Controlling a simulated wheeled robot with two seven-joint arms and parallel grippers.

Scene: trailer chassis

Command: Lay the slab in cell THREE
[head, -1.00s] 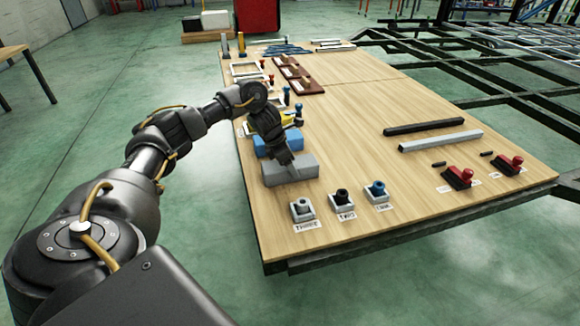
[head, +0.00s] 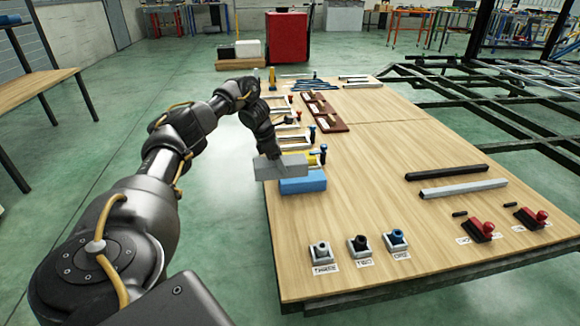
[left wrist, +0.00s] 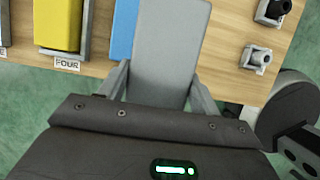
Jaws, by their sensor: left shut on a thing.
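My left gripper (head: 270,153) is shut on a grey slab (head: 281,168). It holds the slab above the table, just beside and partly over a blue block (head: 304,185) in the head view. In the left wrist view the grey slab (left wrist: 172,45) sits between the two fingers and hides part of the blue block (left wrist: 123,30). A yellow block (left wrist: 57,24) lies in the cell labelled FOUR (left wrist: 66,63). Left of it is the edge of another cell (left wrist: 4,25), whose label is mostly cut off, with an E showing. My right gripper is not in view.
Small blocks with knobs (head: 359,245) stand at the table's near edge. Two bars (head: 462,188) and red-handled clamps (head: 478,230) lie on the right. Brown trays (head: 325,112) and cells (head: 290,140) line the far left. The table's middle (head: 370,160) is clear.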

